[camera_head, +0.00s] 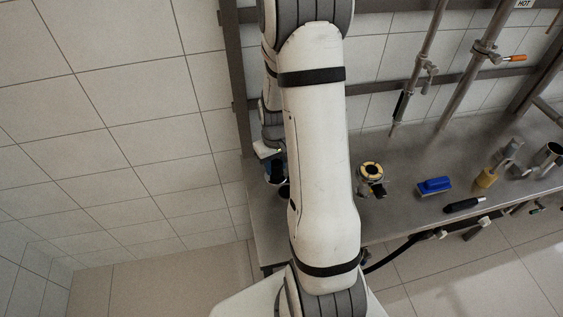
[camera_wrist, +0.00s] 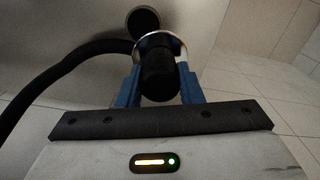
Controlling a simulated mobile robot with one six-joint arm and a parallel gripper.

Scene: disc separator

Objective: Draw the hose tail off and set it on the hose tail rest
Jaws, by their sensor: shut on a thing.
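My gripper (camera_wrist: 160,75) has its two blue fingers shut on a black cylindrical piece with a pale metal collar (camera_wrist: 177,46), which I take to be the hose tail (camera_wrist: 158,84). A black hose (camera_wrist: 62,66) runs from behind the collar away to the left. A dark round end or opening (camera_wrist: 143,19) shows just beyond the collar; I cannot tell whether the two touch. In the head view my gripper (camera_head: 275,172) is at the bench's left end, largely hidden by my arm. I cannot pick out the hose tail rest.
The steel bench (camera_head: 410,175) carries a yellow-topped round part (camera_head: 371,171), a blue brush or block (camera_head: 434,185), a black-handled tool (camera_head: 464,205) and a brass-coloured piece (camera_head: 486,178). Pipes with valves (camera_head: 484,52) rise behind. A black hose (camera_head: 392,254) hangs at the front edge.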

